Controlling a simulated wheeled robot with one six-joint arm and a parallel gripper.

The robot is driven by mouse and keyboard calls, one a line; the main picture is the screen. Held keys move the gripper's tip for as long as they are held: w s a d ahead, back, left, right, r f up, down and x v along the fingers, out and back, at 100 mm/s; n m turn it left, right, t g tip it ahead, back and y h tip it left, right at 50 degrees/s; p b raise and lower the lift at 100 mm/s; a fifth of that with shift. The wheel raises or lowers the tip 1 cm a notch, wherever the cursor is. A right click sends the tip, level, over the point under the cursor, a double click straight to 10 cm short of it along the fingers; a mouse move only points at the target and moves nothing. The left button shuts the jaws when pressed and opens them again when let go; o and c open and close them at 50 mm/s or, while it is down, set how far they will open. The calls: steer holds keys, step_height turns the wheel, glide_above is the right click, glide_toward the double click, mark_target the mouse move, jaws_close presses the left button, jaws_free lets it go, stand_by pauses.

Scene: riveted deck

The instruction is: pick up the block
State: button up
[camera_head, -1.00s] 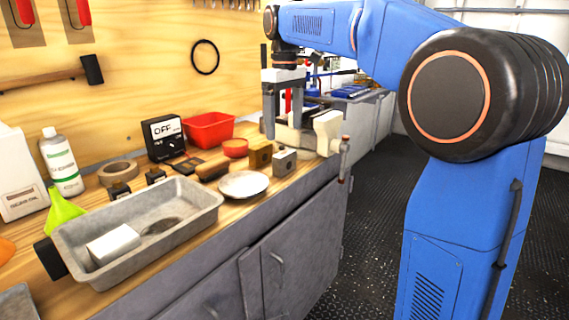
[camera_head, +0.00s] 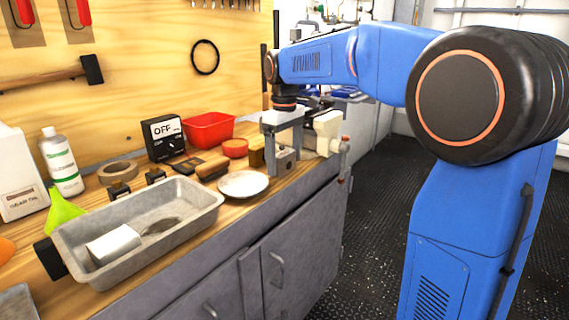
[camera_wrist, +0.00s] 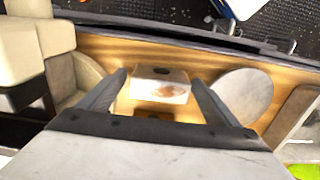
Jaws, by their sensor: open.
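A small grey metal block (camera_head: 286,161) with a dark hole stands on the wooden bench near its front edge. In the wrist view the block (camera_wrist: 160,86) sits between the two finger lines, with a gap on each side. My gripper (camera_head: 284,151) is open and lowered over it, fingers pointing down. The fingers hide part of the block in the head view. A brass-coloured block (camera_head: 257,152) stands just behind and to the left.
A vise (camera_head: 328,130) stands close on the right of my gripper. A round plate (camera_head: 242,184) lies to the left, with a brush (camera_head: 212,168) and a red bin (camera_head: 208,129) behind. The OFF box (camera_head: 165,137) is further left.

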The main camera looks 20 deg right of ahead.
steer(key=c, duration=1.5)
steer(key=shift+o, duration=0.2)
